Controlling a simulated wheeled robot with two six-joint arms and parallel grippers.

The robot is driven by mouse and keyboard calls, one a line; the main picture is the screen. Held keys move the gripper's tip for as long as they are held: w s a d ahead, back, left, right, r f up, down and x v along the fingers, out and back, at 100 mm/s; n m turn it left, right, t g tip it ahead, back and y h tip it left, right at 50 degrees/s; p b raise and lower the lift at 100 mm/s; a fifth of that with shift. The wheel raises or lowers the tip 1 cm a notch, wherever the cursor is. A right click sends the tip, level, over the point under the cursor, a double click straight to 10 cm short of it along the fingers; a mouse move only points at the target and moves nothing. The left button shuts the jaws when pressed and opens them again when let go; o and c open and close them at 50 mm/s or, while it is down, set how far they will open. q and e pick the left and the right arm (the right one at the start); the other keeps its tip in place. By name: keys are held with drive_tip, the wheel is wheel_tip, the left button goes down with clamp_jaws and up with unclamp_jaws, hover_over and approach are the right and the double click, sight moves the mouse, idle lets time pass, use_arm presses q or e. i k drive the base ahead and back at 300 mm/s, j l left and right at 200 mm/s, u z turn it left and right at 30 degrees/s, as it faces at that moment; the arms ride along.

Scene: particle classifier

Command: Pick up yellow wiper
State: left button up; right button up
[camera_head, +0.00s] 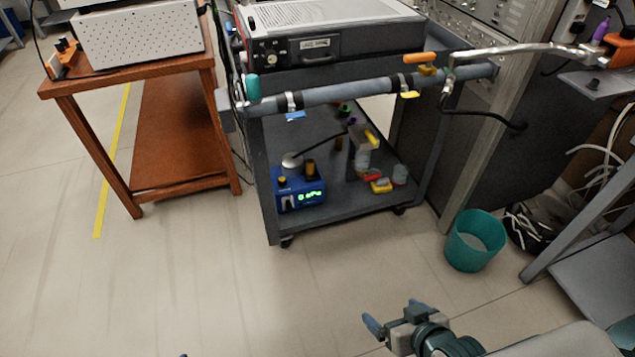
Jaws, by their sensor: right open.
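I cannot make out a yellow wiper for certain. Small yellow pieces show on the grey cart: a yellow-and-red item (381,185) on the lower shelf and a yellow part (371,138) above it. My right gripper (394,315) is open and empty at the bottom, over the floor and well in front of the cart. A tiny dark tip (183,355) at the bottom edge may be my left gripper; its jaws cannot be seen.
The grey cart (345,209) carries a blue gauge box (301,197) below and a pipe (340,95) across its front. A wooden table (60,85) stands left. A teal bin (474,242) stands right. The floor in front is clear.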

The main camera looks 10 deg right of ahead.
sight(380, 185)
drive_tip(key=i+l+u, duration=0.1)
drive_tip(key=l+u, duration=0.2)
drive_tip(key=l, duration=0.6)
drive_tip(key=l+u, duration=0.3)
drive_tip(key=l, duration=0.65)
